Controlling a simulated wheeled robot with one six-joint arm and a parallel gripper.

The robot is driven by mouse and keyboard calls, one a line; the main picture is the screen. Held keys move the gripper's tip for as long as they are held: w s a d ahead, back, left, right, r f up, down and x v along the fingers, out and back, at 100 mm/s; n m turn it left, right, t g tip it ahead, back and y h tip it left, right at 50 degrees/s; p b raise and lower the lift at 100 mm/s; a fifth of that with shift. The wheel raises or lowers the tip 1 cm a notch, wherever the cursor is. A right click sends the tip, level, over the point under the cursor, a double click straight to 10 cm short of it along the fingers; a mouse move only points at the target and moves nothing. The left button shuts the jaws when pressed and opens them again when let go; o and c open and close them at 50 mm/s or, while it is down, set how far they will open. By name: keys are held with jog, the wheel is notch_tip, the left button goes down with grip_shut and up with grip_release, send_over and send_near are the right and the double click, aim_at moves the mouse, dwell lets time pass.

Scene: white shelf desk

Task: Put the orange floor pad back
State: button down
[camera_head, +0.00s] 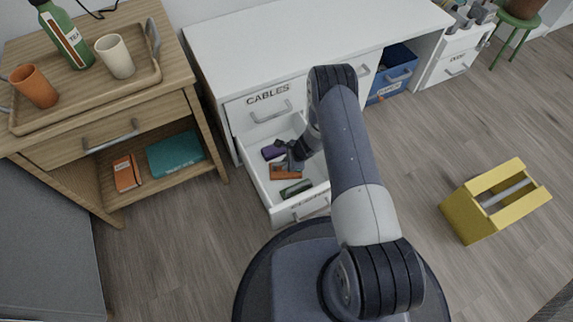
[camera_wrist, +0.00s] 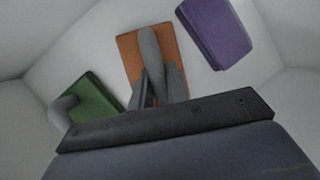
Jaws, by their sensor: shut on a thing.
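The orange floor pad (camera_head: 285,173) is a flat orange block in the open white drawer (camera_head: 275,218), under the CABLES drawer. My gripper (camera_head: 284,162) reaches down into the drawer; in the wrist view my gripper (camera_wrist: 160,82) is shut at the orange pad. Whether the pad touches the drawer floor is hard to tell. A purple block (camera_wrist: 217,32) lies on one side of it and a green block (camera_wrist: 95,105) on the other.
The drawer walls stand close around my gripper. A wooden table (camera_head: 75,155) with a tray stands left; its lower shelf holds an orange box (camera_head: 126,173) and a teal box (camera_head: 175,154). A yellow crate (camera_head: 462,218) stands on the floor at right. A blue bin (camera_head: 398,60) is under the desk.

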jog(key=shift+f, duration=0.15)
jog(key=c, duration=1.4)
grip_release()
jog(key=shift+o, duration=0.2)
jog(key=shift+r, duration=0.25)
jog(key=p+v, duration=0.4)
jog(key=v, duration=0.8)
